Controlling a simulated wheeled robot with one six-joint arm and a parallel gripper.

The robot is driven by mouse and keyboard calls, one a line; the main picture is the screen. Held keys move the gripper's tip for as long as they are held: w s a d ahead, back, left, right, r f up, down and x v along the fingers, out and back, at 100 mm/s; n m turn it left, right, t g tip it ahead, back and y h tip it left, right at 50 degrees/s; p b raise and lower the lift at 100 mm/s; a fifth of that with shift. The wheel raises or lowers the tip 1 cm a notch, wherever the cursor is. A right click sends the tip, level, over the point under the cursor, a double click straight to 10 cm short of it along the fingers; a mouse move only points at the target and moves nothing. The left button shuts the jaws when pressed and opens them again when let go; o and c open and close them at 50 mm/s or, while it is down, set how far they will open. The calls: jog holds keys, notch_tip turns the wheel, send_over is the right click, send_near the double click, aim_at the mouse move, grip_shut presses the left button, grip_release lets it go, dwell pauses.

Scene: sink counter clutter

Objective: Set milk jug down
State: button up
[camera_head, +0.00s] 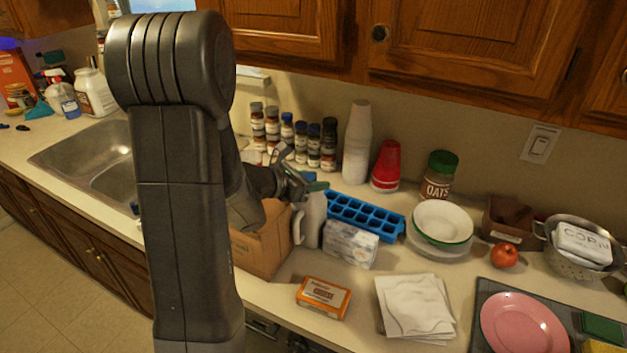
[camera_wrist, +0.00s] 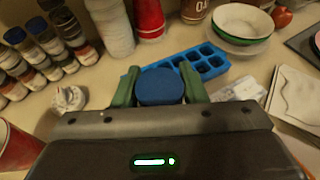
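The milk jug (camera_head: 311,222) is a pale jug with a side handle, upright between a cardboard box and a white-and-blue carton in the head view. Its round blue cap (camera_wrist: 160,88) fills the middle of the wrist view. My gripper (camera_head: 300,184) is above the jug, with its green fingers on both sides of the cap, apparently shut on it. The jug's base is low at the counter (camera_head: 270,302); I cannot tell whether it touches. My arm hides part of the counter on the left.
The cardboard box (camera_head: 263,246) is close on the jug's left. The white-and-blue carton (camera_head: 350,244) and blue ice tray (camera_head: 370,216) are close on its right. Spice jars (camera_head: 329,143) and stacked cups (camera_head: 357,145) stand behind. An orange box (camera_head: 323,297) lies in front.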

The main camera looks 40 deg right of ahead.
jog(key=o, duration=0.3)
jog(key=shift+r, duration=0.15)
